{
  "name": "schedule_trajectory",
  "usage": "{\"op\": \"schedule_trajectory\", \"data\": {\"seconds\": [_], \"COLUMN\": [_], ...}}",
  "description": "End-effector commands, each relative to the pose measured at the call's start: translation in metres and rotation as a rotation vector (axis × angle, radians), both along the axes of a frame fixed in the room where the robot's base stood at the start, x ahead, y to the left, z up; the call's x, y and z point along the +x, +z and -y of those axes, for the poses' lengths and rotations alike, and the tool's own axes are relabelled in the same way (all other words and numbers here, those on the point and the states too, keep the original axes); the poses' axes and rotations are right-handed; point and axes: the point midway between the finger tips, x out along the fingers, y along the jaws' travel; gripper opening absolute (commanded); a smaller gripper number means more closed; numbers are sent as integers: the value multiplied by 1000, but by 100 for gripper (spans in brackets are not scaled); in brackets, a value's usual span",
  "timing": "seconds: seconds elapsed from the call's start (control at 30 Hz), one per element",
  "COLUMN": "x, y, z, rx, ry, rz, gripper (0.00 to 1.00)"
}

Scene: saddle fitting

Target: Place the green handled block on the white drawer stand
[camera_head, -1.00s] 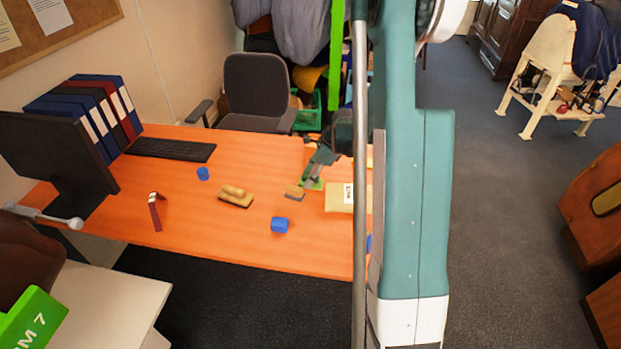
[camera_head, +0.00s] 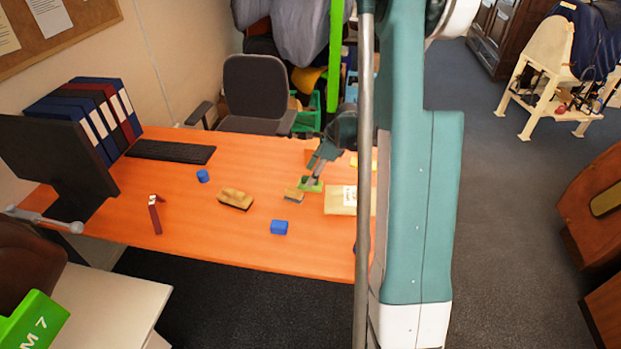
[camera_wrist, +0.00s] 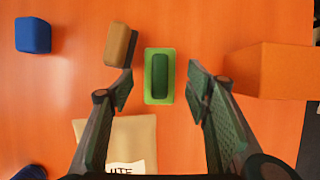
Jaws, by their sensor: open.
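The green handled block (camera_wrist: 148,76) lies flat on the orange desk in the wrist view, a light green base with a dark green handle on top. In the head view the block (camera_head: 311,187) is partly covered by my gripper (camera_head: 316,178). In the wrist view my gripper (camera_wrist: 162,86) is open, its fingers on the left and right of the block with gaps on both sides. It holds nothing. A white-topped stand (camera_head: 118,300), apparently the white drawer stand, is at the lower left of the head view; its drawers are not visible.
A brown block (camera_wrist: 117,45) lies close left of the green block. An orange box (camera_wrist: 268,70) is to the right and a beige packet (camera_wrist: 120,140) nearer. A green box (camera_head: 30,322) stands at the white stand's left. A monitor (camera_head: 50,150) stands on the desk's left.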

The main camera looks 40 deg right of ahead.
Motion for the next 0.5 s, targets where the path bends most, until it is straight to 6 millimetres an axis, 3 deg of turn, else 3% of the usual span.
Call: {"op": "schedule_trajectory", "data": {"seconds": [0.3, 0.5], "x": [-14, -20], "y": [48, 69], "z": [14, 21], "rx": [1, 1], "ry": [-2, -2], "rz": [-1, -1], "gripper": [48, 48]}}
